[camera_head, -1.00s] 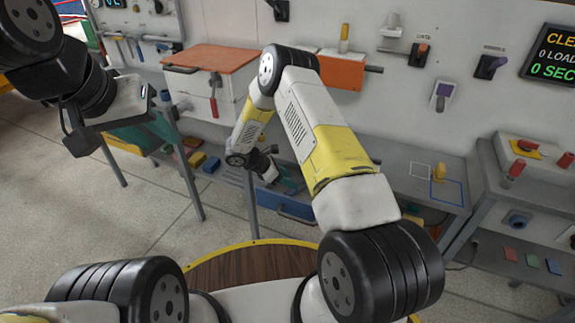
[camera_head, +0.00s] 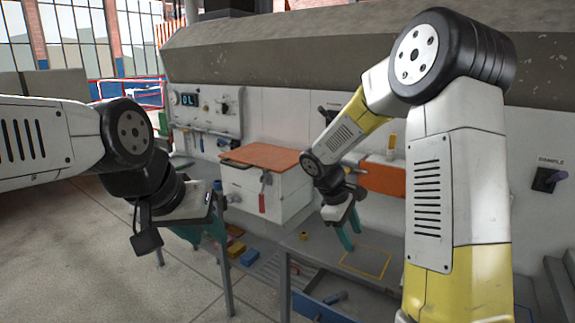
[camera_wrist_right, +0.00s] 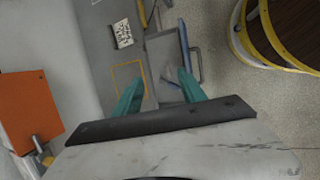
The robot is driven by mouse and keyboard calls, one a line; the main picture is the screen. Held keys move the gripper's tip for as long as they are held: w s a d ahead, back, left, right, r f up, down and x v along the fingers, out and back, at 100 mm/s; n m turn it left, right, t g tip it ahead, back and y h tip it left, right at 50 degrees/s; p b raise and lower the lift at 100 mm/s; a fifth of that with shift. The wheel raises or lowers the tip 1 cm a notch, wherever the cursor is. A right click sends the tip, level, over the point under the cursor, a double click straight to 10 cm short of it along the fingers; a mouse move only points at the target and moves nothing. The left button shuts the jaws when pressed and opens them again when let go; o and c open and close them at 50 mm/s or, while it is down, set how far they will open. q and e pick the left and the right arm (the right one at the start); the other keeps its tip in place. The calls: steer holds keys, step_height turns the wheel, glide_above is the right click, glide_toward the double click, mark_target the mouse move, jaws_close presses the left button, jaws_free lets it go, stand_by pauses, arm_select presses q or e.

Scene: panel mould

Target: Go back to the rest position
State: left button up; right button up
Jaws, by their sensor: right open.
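My right gripper (camera_head: 350,228) points down above the grey bench in the middle of the head view. In the right wrist view its two teal fingers (camera_wrist_right: 158,82) are spread apart with nothing between them. My left gripper (camera_head: 198,228) hangs at the left of the head view, in front of the bench's left end. Its teal fingers are partly hidden by its own body, and I cannot tell how far apart they are. I see nothing held in it.
A white cabinet with an orange-brown top (camera_head: 268,156) stands on the bench, left of my right gripper. A yellow outlined square (camera_head: 366,262) is marked on the bench. Blue (camera_head: 249,257) and yellow (camera_head: 236,249) blocks lie lower left. Open floor (camera_head: 130,285) lies at the left.

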steer(key=s+a+r+m+t+y, duration=0.1)
steer(key=s+r+m, duration=0.4)
steer(key=s, duration=0.5)
steer(key=s+a+r+m+t+y, duration=0.2)
steer(key=s+r+m+t+y, duration=0.2)
steer(key=s+r, duration=0.6)
steer(key=shift+s+m+y, duration=0.5)
steer(key=shift+m+y, duration=0.2)
steer(key=shift+y, duration=0.3)
steer(key=shift+c, duration=0.4)
